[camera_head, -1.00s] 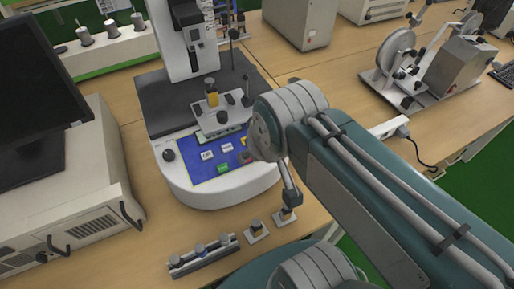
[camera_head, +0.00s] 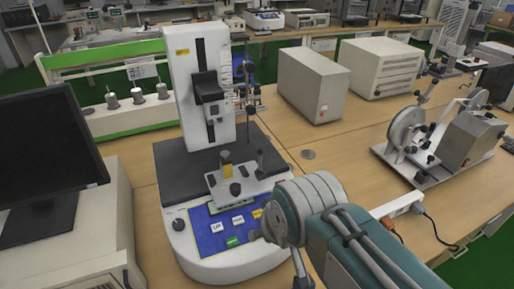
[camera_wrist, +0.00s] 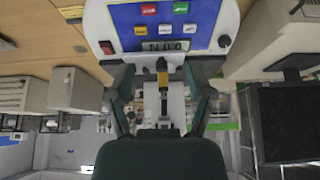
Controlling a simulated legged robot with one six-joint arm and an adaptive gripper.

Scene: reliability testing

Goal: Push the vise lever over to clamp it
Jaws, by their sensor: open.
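The vise (camera_head: 243,186) is a silver block on the dark base of the white testing machine (camera_head: 200,85), behind its blue control panel (camera_head: 228,225). A yellow-and-black part (camera_head: 227,166) stands upright on it. A dark lever with a round knob (camera_head: 260,160) rises on its right side. In the upside-down wrist view, my gripper (camera_wrist: 164,68) is open, its two fingers apart. The yellow-and-black part (camera_wrist: 163,78) shows between them, with no visible contact. In the head view my arm is right of the control panel; the fingers cannot be made out there.
A black monitor (camera_head: 45,150) stands at left. Beige cabinets (camera_head: 313,85) are at the back right. A silver machine with a wheel (camera_head: 465,138) is at right, with a white power strip (camera_head: 396,205) nearer. Wooden table is clear between them.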

